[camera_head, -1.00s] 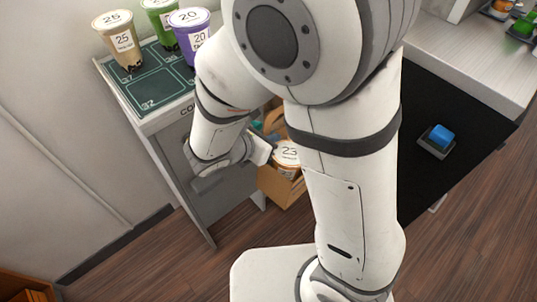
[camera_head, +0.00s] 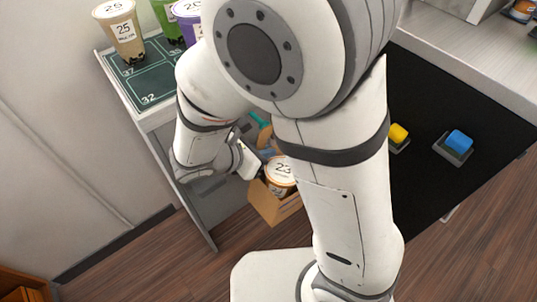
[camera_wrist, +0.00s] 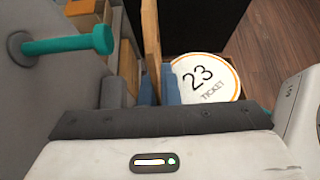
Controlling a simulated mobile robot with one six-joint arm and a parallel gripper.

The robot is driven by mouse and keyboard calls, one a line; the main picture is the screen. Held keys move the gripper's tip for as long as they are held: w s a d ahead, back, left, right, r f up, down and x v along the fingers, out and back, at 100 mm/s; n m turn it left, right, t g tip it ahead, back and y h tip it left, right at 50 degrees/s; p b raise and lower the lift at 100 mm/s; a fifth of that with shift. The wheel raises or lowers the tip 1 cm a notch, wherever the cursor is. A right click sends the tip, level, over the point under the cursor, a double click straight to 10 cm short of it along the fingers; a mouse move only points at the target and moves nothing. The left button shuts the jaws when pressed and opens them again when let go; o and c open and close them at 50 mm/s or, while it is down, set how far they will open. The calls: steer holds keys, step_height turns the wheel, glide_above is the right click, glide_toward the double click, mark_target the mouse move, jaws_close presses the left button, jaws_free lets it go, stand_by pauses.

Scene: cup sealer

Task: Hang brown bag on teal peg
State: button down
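The brown bag (camera_head: 272,208) hangs beside the grey counter side in the head view, with a cup lidded "23" (camera_head: 281,170) inside. My gripper (camera_head: 252,160) is at the bag's upper part, partly hidden by my arm. In the wrist view the bag's brown handle panel (camera_wrist: 151,40) stands between the blue-grey finger pads (camera_wrist: 158,86), which are closed on it. The cup lid (camera_wrist: 206,77) shows to its right. A teal peg (camera_wrist: 70,45) sticks out of the grey panel, left of and apart from the handle. Teal also shows above the gripper in the head view (camera_head: 260,121).
Other brown pieces (camera_wrist: 128,66) lie close to the peg and left of the handle. Several drinks, including a tan cup (camera_head: 122,32), stand on the numbered green mat (camera_head: 150,88). A blue button (camera_head: 459,141) and yellow button (camera_head: 399,134) are on the black surface at right.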

steer(key=w+a+f+b, duration=0.1)
steer(key=w+a+f, duration=0.1)
steer(key=w, duration=0.3)
steer(key=shift+w+a+f, duration=0.15)
steer(key=shift+w+a, duration=0.1)
steer(key=shift+a, duration=0.6)
steer(key=shift+f, duration=0.1)
stand_by(0.6)
